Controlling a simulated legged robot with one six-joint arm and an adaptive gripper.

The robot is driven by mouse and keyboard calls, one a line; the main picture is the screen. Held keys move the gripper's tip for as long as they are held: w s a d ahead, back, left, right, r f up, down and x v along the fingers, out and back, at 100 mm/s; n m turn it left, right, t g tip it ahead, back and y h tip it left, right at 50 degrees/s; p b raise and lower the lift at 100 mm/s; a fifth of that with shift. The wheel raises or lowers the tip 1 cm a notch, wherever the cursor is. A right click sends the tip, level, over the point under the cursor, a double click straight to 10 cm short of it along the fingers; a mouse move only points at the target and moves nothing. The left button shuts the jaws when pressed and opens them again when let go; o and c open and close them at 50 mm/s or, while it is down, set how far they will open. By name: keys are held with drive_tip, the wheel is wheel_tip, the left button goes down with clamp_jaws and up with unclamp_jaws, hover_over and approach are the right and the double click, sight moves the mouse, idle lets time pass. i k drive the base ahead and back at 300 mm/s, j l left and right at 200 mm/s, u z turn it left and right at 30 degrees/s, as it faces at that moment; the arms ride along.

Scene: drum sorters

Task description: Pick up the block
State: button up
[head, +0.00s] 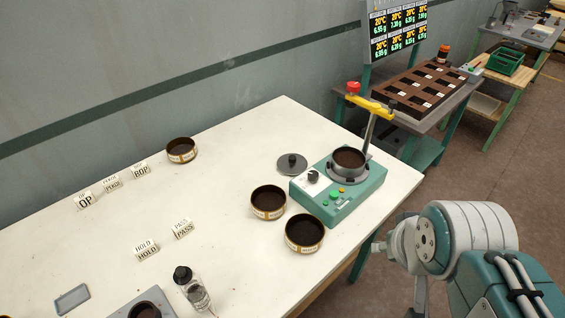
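Several small white blocks with black lettering stand on the white table. An OP block (85,201), a block with lettering too small to read (112,184) and a BOP block (141,170) form a row at the back left. A HOLD block (147,251) and a PASS block (183,229) stand nearer the middle. Which one the task means cannot be told. My arm is at the lower right, beyond the table's right edge, well apart from the blocks. The end of my arm (396,246) is partly hidden behind its white joint, and its fingers cannot be made out.
Round dark dishes (268,202) stand on the table (226,165), with a teal device (338,193) at its right end. A bottle (192,288) and grey tray (72,299) are at the front. A slotted rack (418,90) stands beyond. The table's middle is clear.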

sight(147, 248)
drive_tip(key=u, duration=1.75)
